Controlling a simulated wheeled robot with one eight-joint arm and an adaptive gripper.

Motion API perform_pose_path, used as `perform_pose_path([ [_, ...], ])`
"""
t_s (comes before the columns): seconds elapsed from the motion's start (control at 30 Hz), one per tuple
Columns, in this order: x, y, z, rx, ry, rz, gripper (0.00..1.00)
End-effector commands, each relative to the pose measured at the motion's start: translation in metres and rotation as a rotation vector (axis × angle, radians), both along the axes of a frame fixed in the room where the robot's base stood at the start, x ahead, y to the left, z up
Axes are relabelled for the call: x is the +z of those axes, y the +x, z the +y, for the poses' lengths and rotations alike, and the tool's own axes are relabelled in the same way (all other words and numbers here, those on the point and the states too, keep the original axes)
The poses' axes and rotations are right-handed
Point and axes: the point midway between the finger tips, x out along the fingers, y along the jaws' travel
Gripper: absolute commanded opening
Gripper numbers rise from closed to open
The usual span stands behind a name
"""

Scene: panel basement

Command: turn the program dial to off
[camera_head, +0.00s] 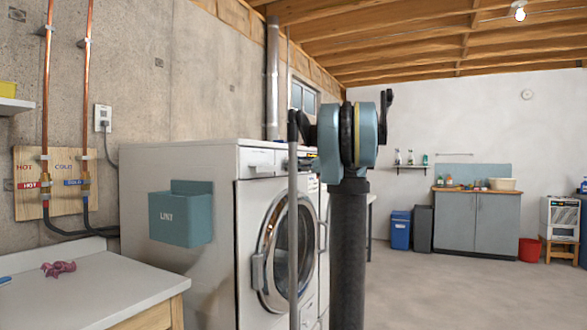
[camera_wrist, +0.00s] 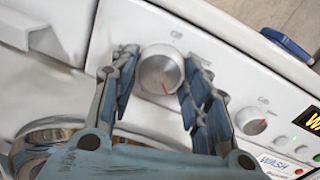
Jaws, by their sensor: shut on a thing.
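The large silver program dial (camera_wrist: 160,72) is on the white control panel of the washing machine (camera_head: 265,215). Its red pointer line shows on the lower part of the face, toward the bottom of the wrist view. My gripper (camera_wrist: 162,58) has one finger on each side of the dial and is shut on it. In the head view the dial is hidden, and my arm stands in front of the panel's right part. I cannot read the dial's position marks, so which setting it points to is unclear.
A smaller knob (camera_wrist: 250,121) sits right of the dial, with lit buttons and an amber display (camera_wrist: 311,120) beyond it. A detergent drawer (camera_wrist: 48,28) is at the left. A teal lint box (camera_head: 181,215) hangs on the machine's side. A counter (camera_head: 105,285) stands at the left.

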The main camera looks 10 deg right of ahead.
Motion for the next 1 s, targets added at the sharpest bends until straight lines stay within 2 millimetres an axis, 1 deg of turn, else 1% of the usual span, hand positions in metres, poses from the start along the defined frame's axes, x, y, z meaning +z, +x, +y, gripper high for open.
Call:
perform_pose_path([
  [0.17, 0.0009, 0.0019, -0.002, -0.004, -0.015, -0.023, 0.19],
  [0.37, 0.0016, 0.0025, -0.0031, -0.006, -0.071, -0.101, 0.19],
  [1.0, 0.0042, 0.0033, -0.0051, -0.009, -0.413, -0.572, 0.19],
])
